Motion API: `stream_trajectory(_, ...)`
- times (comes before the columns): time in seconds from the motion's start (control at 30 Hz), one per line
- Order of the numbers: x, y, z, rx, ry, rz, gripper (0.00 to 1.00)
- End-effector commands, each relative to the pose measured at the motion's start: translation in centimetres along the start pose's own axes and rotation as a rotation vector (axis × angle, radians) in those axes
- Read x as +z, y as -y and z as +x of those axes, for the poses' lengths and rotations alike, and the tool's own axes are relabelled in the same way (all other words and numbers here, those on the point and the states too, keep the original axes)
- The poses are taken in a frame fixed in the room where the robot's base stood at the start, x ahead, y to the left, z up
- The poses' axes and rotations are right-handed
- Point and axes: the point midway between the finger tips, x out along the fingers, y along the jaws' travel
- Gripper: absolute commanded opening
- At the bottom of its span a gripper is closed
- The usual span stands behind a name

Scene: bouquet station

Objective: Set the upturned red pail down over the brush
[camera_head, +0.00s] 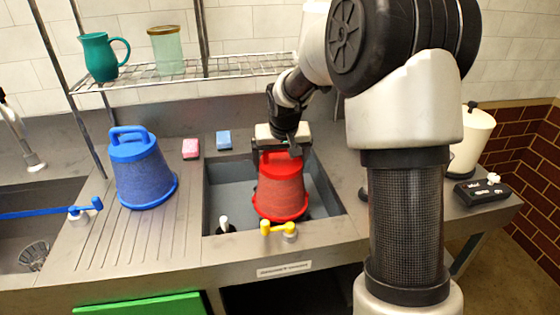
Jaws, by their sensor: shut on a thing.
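The red pail (280,190) is upturned, its wide rim low and its narrow base up, over the grey basin (215,185) in the middle of the counter. My gripper (281,148) is at its top, shut on the handle there. I cannot tell whether the rim rests on the basin floor or hangs above it. A small thing with a white top and dark base (225,226) stands at the basin's front left corner, apart from the pail; it may be the brush, but it is too small to be sure. Whatever is under the pail is hidden.
An upturned blue pail (143,174) stands on the ribbed drainboard to the left. A pink sponge (191,149) and a blue sponge (223,140) lie behind it. A yellow lever (279,229) sits at the basin's front edge. A wire shelf (235,67) hangs above.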

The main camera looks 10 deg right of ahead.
Motion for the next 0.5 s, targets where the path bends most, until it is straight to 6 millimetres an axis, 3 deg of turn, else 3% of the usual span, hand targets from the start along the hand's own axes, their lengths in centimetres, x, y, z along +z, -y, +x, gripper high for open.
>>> stream_trajectory(0.5,0.36,0.01,1.02,0.0,-0.002,0.0,0.63)
